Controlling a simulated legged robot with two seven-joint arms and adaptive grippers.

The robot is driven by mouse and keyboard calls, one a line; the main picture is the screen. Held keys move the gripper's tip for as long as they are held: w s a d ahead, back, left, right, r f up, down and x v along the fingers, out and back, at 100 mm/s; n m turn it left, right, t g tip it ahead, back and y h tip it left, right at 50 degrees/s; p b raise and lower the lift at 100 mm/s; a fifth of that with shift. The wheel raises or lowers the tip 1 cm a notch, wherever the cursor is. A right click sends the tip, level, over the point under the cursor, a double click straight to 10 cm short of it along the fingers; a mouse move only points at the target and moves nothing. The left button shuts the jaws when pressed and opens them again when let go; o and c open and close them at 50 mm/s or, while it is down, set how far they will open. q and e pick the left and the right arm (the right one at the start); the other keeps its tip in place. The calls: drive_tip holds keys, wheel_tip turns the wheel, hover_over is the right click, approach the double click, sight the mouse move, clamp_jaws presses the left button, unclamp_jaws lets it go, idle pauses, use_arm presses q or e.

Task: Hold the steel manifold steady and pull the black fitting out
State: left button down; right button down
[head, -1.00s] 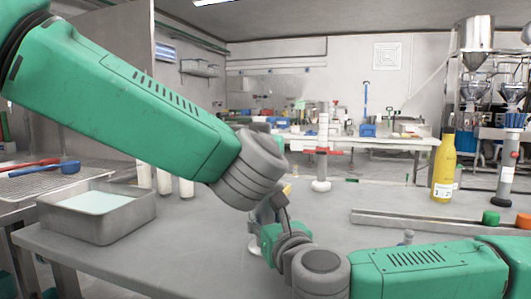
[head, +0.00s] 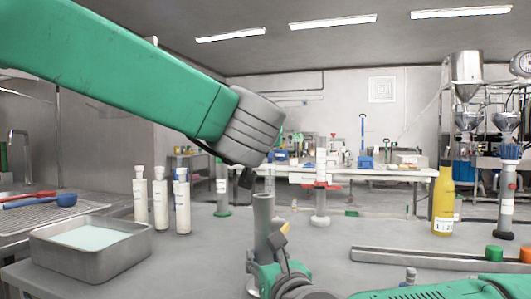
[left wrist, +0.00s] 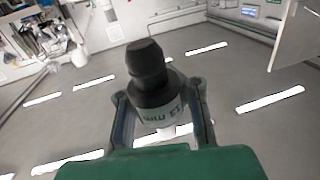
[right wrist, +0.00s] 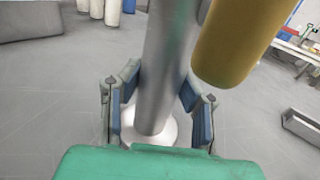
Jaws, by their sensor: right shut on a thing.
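The steel manifold (head: 263,222) stands upright as a grey tube on the table. My right gripper (head: 266,258) is around its lower part. In the right wrist view the tube (right wrist: 164,70) passes between the blue-padded fingers (right wrist: 158,106), above a white round base (right wrist: 150,130). My left arm reaches in above the manifold, and its wrist hides most of the left gripper in the head view. In the left wrist view the black fitting (left wrist: 147,66), with a lettered grey band, sits between the fingers of my left gripper (left wrist: 157,106), which look closed on it.
A yellow-brown cylinder (right wrist: 238,42) is close beside the tube. White-topped bottles (head: 160,203) and a metal tray (head: 92,262) are at the left. A yellow bottle (head: 443,205) and a metal rail (head: 430,259) are at the right.

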drive_tip(key=c, duration=1.1)
unclamp_jaws()
drive_tip(key=shift+o, duration=0.2)
drive_tip(key=v, duration=1.1)
drive_tip(key=shift+s+d, duration=0.15)
drive_tip(key=shift+s, duration=0.25)
drive_tip(key=shift+s+f, duration=0.1)
